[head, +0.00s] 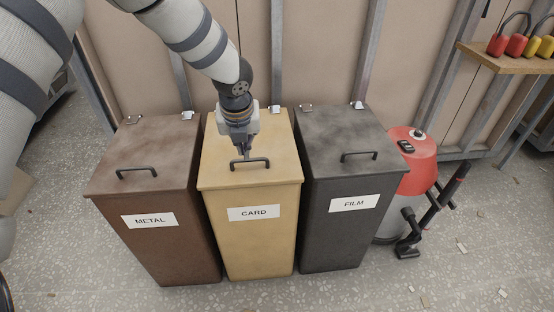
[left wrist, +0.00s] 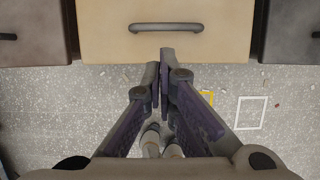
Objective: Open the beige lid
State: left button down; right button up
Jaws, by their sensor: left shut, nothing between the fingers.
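The beige lid (head: 270,138) lies closed and flat on the middle bin, labelled CARD (head: 254,212). A dark bar handle (head: 250,162) stands near its front edge. The lid (left wrist: 100,25) and its handle (left wrist: 166,28) also show at the top of the left wrist view. My left gripper (head: 243,152) hangs over the lid by the handle, pointing down. Its fingertips (left wrist: 161,58) are shut and empty, apart from the handle in the left wrist view. The height of the gap is hard to judge. My right gripper is not in view.
A brown METAL bin (head: 150,200) stands at the left and a dark grey FILM bin (head: 345,195) at the right, both with lids closed. A red vacuum cleaner (head: 415,165) stands beyond the FILM bin. A wall (head: 320,60) is behind. The floor in front is mostly clear.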

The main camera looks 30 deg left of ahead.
aim_at(246, 174)
pick_arm(q)
jog(key=x, duration=0.3)
jog(key=b+x, duration=0.1)
jog(key=x, duration=0.5)
jog(key=shift+s+a+f, duration=0.1)
jog(key=shift+s+f, duration=0.05)
jog(key=shift+f, duration=0.3)
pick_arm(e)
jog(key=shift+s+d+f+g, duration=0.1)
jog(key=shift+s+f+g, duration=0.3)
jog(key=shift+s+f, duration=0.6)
